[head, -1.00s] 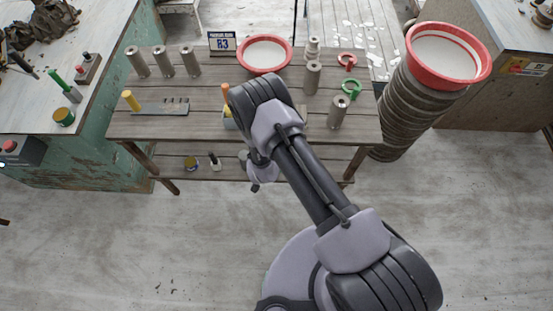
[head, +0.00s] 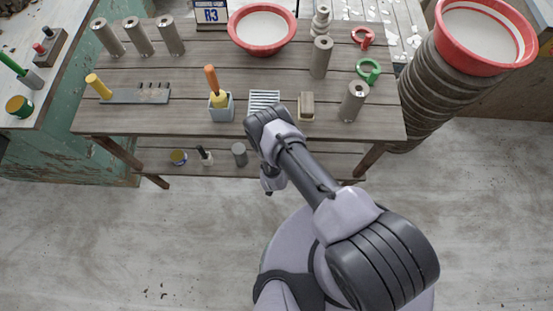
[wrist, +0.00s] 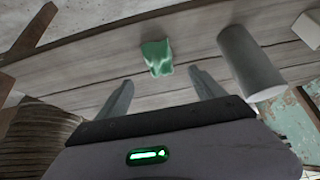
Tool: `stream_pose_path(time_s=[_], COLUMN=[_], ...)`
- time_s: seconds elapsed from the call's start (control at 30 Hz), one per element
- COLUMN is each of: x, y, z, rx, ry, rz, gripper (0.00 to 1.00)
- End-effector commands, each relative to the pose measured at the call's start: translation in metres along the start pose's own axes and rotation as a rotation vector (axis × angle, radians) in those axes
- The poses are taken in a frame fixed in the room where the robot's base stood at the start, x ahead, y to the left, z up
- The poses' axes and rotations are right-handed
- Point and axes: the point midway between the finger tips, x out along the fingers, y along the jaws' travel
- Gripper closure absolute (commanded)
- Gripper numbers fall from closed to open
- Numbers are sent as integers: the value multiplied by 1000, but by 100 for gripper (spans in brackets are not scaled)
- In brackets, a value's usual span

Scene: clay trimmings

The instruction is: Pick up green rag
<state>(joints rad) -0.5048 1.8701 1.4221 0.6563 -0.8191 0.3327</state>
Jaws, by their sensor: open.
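The green rag (wrist: 157,57) is a small crumpled cloth lying on the wooden lower shelf (wrist: 110,75) in the wrist view. My gripper (wrist: 160,91) is open and empty, its two fingers pointing toward the shelf. The rag lies beyond the fingertips, roughly centred between them, with a visible gap. In the head view I cannot see the rag; my arm covers part of the lower shelf (head: 310,161), and my gripper hangs low near the shelf's front edge.
A grey cylinder (wrist: 250,62) stands on the shelf to the right of the rag in the wrist view; it also shows in the head view (head: 239,154). The tabletop (head: 190,70) overhangs the shelf. A ribbed stack (wrist: 35,138) is at the lower left of the wrist view.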

Motion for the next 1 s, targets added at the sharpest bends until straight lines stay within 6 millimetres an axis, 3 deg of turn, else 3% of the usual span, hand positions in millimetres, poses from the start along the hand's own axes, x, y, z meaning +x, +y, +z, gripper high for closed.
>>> stream_pose_path(time_s=[0.03,0.1,0.27,0.5,0.77,1.0], x=[21,36,53,99,100,100], y=[1,0,0,2,2,2], z=[4,3,1,-1,-4,-4], rx=[4,3,2,1,1,1], ry=[1,1,1,1,0,0], rz=[1,0,0,0,0,0], gripper=[22,22,22,22,22,67])
